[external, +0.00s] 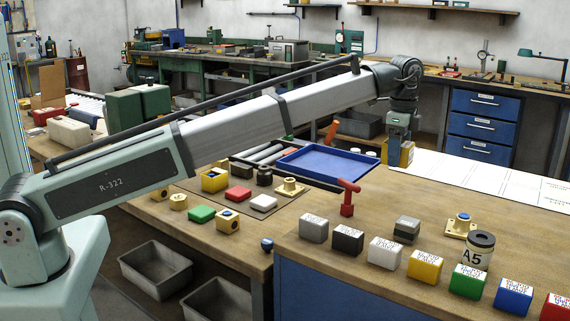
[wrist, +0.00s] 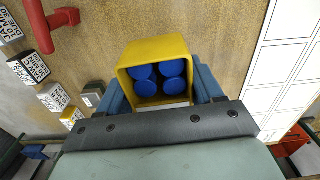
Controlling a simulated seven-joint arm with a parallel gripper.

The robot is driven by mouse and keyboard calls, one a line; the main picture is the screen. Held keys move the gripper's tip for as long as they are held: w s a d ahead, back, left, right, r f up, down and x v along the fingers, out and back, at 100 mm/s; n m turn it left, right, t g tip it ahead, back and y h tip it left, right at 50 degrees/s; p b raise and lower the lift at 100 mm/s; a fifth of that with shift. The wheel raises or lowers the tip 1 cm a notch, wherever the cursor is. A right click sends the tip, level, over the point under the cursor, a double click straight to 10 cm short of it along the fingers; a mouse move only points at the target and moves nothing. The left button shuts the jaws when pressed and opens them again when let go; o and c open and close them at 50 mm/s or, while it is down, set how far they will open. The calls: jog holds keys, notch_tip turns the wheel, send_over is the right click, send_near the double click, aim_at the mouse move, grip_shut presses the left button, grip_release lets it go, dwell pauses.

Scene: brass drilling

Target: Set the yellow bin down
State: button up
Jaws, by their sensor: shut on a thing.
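The yellow bin (external: 407,154) is partly hidden behind my gripper in the external view, near the blue tray and the white sheets. In the wrist view the yellow bin (wrist: 154,49) is an open square box with several round blue pieces (wrist: 158,78) inside. My gripper (external: 399,139) points down over the bench. In the wrist view my gripper (wrist: 161,100) has its blue fingers on either side of the bin, shut on it. I cannot tell whether the bin's underside touches the bench.
A blue tray (external: 325,164) lies left of the bin, and a red T-handled tool (external: 348,197) stands in front. White sheets (external: 468,176) cover the bench to the right. A row of labelled blocks (external: 383,252) lines the front.

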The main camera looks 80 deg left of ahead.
aim_at(393, 200)
jog(key=shift+f+m, duration=0.2)
jog(key=shift+m, duration=0.1)
jog(key=shift+f, duration=4.85)
jog(key=shift+f, duration=0.1)
jog(key=o, duration=1.1)
notch_tip(393, 200, up, 12)
jog(key=shift+r, duration=0.15)
